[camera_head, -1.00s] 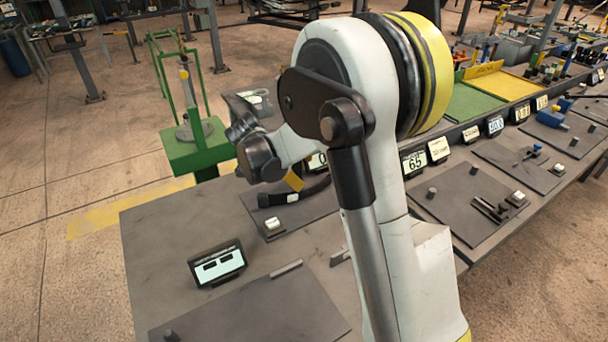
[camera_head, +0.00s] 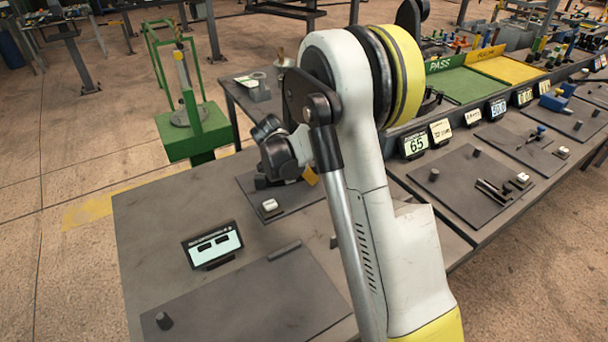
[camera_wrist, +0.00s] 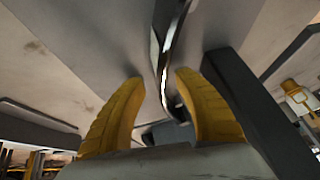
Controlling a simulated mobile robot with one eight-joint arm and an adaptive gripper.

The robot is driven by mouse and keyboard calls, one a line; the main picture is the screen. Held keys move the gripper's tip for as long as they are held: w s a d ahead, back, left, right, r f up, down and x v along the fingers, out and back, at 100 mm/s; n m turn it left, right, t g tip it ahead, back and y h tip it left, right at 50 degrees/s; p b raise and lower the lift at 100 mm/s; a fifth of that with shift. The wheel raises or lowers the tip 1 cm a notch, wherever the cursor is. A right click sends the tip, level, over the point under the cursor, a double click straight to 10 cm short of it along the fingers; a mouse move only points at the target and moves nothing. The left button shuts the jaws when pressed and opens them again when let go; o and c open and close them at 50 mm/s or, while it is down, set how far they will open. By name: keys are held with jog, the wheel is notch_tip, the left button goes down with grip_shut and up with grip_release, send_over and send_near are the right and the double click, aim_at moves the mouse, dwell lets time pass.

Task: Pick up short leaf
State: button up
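In the wrist view, the two yellow fingers of my gripper (camera_wrist: 160,82) stand apart. A dark curved strip (camera_wrist: 164,50) with shiny edges, possibly the short leaf, runs into the space between the fingertips. I see gaps on both sides of it, but cannot tell how deep it sits. In the head view, my arm hides most of my gripper; a bit of yellow finger (camera_head: 311,176) shows low over a dark mat (camera_head: 291,200). The strip cannot be made out in the head view.
A dark bar (camera_wrist: 255,110) stands close right of the fingers in the wrist view. On the table are a display (camera_head: 212,246), a white block (camera_head: 269,205) and a short grey bar (camera_head: 284,250).

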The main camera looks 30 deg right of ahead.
jog(key=shift+r, duration=0.1)
grip_shut()
jog(key=shift+r, duration=0.1)
